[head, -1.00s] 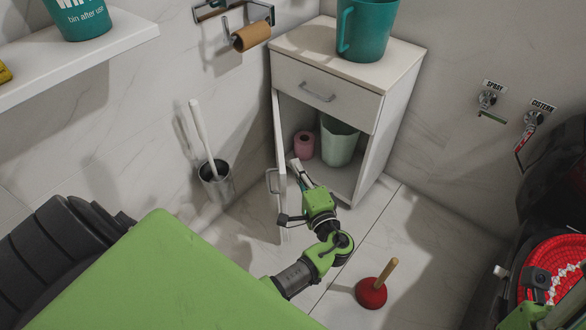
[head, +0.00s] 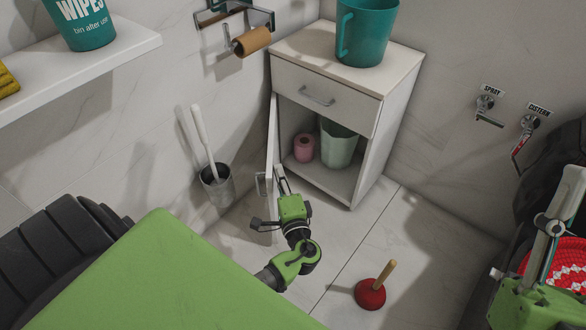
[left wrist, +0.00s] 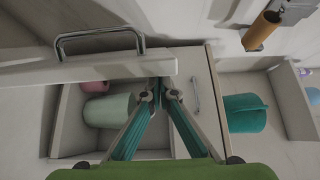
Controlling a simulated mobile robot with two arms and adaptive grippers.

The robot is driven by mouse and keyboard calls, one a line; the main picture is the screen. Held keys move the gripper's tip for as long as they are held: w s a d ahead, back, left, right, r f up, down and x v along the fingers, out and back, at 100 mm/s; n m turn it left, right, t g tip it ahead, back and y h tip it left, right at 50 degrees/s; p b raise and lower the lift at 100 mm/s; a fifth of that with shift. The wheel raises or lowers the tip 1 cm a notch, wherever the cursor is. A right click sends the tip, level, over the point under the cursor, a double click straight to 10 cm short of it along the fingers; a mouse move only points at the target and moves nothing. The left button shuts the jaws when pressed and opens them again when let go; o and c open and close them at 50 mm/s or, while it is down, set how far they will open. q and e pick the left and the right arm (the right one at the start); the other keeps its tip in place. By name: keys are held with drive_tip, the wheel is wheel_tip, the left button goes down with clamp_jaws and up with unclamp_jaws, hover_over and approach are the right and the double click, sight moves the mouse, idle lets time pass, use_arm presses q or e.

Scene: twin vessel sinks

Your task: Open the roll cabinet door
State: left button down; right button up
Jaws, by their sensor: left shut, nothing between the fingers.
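The white roll cabinet (head: 370,150) stands against the wall, a drawer at its top and an open compartment below. Its door (head: 271,150) is swung wide open to the left and seen nearly edge-on. The door's handle (head: 262,184) is on the outer face; it also shows in the left wrist view (left wrist: 100,36). My left gripper (head: 281,176) is on the door's inner side, close to its free edge. In the left wrist view its fingertips (left wrist: 159,90) are together and empty, beside the door edge; contact is unclear. My right gripper's fingers are not visible.
Inside the cabinet are a pink roll (head: 304,148) and a pale green bin (head: 338,143). A teal pitcher (head: 368,32) stands on top. A toilet brush holder (head: 217,184) is left of the door. A red plunger (head: 370,293) stands on the floor.

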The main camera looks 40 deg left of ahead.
use_arm(q)
drive_tip(key=s+a, duration=0.1)
drive_tip(key=a, duration=0.1)
drive_tip(key=s+a, duration=0.2)
drive_tip(key=shift+s+a+p, duration=0.2)
drive_tip(key=shift+a+p, duration=0.15)
drive_tip(key=shift+p, duration=0.05)
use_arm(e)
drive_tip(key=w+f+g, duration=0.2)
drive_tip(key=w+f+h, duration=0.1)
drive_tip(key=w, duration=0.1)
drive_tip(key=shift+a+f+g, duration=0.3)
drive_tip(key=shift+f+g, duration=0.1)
